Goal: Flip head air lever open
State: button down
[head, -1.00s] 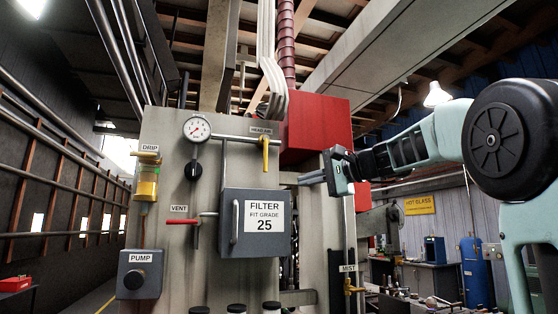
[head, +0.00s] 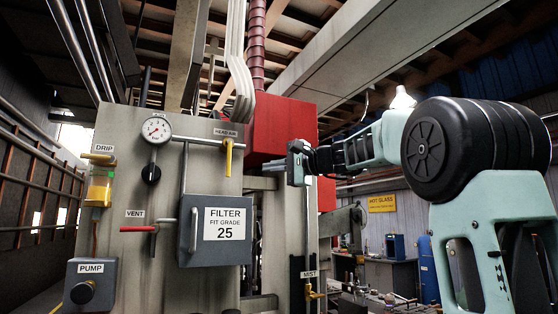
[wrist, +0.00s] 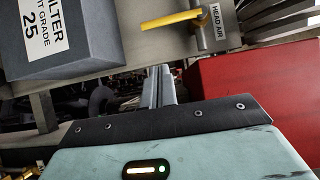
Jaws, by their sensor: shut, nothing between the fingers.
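The yellow head air lever (head: 228,158) hangs down from the right end of a grey pipe on the panel, under the HEAD AIR label (head: 225,132). In the wrist view the lever (wrist: 172,20) shows near the top, with its label (wrist: 216,20) to its right. My gripper (head: 264,167) is to the right of the lever, pointing left, apart from it. In the wrist view my gripper's fingers (wrist: 158,88) are together and empty, below the lever in the picture.
The grey FILTER box (head: 215,230) juts out below the lever. A gauge (head: 157,130), red VENT lever (head: 138,229), DRIP oiler (head: 99,185) and PUMP box (head: 90,283) are to the left. A red box (head: 283,122) stands behind my gripper.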

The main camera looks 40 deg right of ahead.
aim_at(229, 158)
jog(key=w+a+p, duration=0.1)
jog(key=w, duration=0.1)
jog(key=w+a+p, duration=0.1)
jog(key=w, duration=0.1)
jog(key=w+a+p, duration=0.1)
jog(key=w+a, duration=0.1)
jog(key=shift+r+p, duration=0.2)
jog(key=shift+p, duration=0.15)
jog(key=shift+w+a+f, duration=0.2)
jog(key=shift+w+a, duration=0.1)
jog(key=shift+a, duration=0.3)
jog(key=shift+f, duration=0.1)
jog(key=shift+f+b, duration=0.15)
jog(key=shift+b, duration=0.15)
jog(key=shift+a+m+b, duration=0.15)
jog(key=shift+m+b, duration=0.15)
jog(key=shift+b, duration=0.05)
